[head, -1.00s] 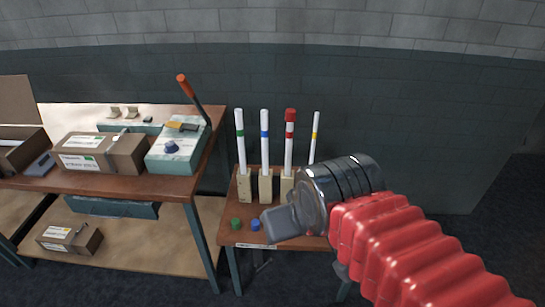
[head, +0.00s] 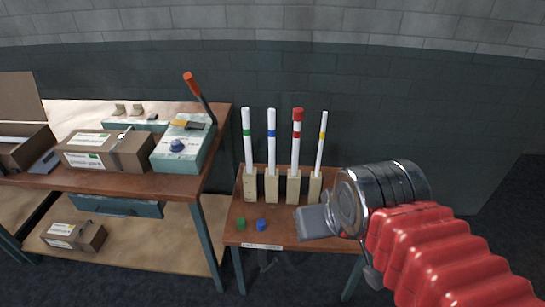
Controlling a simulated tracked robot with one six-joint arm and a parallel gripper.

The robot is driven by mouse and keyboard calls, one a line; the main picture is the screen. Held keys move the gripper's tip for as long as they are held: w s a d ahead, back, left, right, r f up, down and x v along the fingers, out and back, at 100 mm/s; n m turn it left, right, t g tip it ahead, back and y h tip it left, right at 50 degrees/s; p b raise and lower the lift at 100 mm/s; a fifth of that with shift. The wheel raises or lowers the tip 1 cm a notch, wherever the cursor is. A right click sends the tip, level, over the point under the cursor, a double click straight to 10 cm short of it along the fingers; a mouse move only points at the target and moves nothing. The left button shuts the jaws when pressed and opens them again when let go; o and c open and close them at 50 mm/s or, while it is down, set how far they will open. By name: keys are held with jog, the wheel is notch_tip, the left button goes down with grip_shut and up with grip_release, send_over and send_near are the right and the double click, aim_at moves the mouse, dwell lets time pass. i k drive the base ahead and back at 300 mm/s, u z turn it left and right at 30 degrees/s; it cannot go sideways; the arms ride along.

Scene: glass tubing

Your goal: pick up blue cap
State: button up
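The blue cap (head: 261,224) sits on the front part of the small brown table (head: 236,208), just right of the green cap (head: 240,223). My gripper (head: 303,222) is to the right of the blue cap, with a gap between them in the picture. Its grey fingers point left, and I cannot tell whether they are open or shut. Nothing shows held in it.
Behind the caps, several white tubes stand upright in wooden blocks (head: 271,186), with green, blue, red (head: 297,120) and yellow bands. A red cap tops the red-banded one. A larger workbench (head: 150,185) with cardboard boxes (head: 104,150) and a lever device (head: 184,148) is at left.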

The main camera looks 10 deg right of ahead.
aim_at(261, 226)
jog(key=u, duration=0.05)
jog(key=i, duration=1)
jog(key=z, duration=0.05)
